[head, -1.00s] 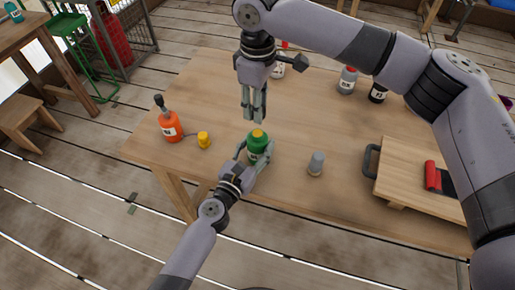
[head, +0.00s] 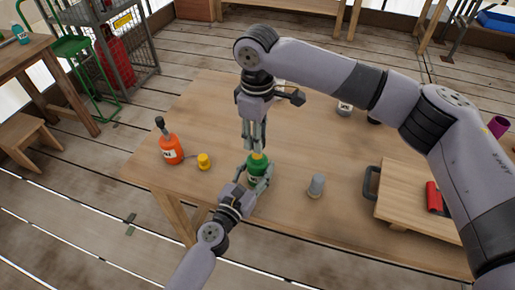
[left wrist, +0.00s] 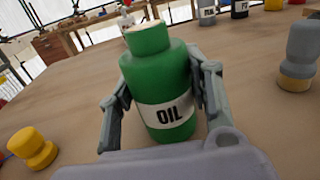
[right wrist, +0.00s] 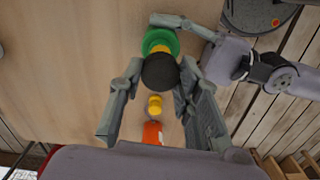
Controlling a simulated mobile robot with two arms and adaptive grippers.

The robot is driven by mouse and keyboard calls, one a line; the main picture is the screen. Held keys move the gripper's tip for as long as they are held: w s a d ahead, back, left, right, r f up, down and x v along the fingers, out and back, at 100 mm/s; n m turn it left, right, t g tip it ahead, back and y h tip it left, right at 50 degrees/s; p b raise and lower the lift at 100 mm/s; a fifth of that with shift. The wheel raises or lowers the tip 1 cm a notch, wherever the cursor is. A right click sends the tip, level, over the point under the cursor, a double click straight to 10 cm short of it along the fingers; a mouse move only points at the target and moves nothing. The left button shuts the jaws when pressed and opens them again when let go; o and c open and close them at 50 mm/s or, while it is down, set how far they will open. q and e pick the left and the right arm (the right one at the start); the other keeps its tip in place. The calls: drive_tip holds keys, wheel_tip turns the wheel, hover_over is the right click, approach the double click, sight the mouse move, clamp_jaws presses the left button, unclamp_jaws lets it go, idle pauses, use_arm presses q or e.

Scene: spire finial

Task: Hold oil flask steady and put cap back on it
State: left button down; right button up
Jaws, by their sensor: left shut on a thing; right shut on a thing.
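The green oil flask (head: 255,169) stands upright near the table's front edge. In the left wrist view, its label (left wrist: 166,114) reads OIL and its top is pale yellow. My left gripper (head: 257,177) is shut on the flask's sides. My right gripper (head: 255,146) points down just above the flask. In the right wrist view, it is shut on a dark round cap (right wrist: 160,72), which overlaps the flask's yellow top. I cannot tell whether the cap touches the flask.
An orange bottle (head: 171,149) with a dark top and a yellow stopper (head: 204,161) stand to the left. A grey stopper (head: 316,186) stands to the right. A wooden board (head: 408,190) with a dark handle lies farther right. Bare table separates these things.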

sight(258, 155)
drive_tip(key=shift+f, duration=1.25)
drive_tip(key=shift+f, duration=0.9)
drive_tip(key=shift+f, duration=0.6)
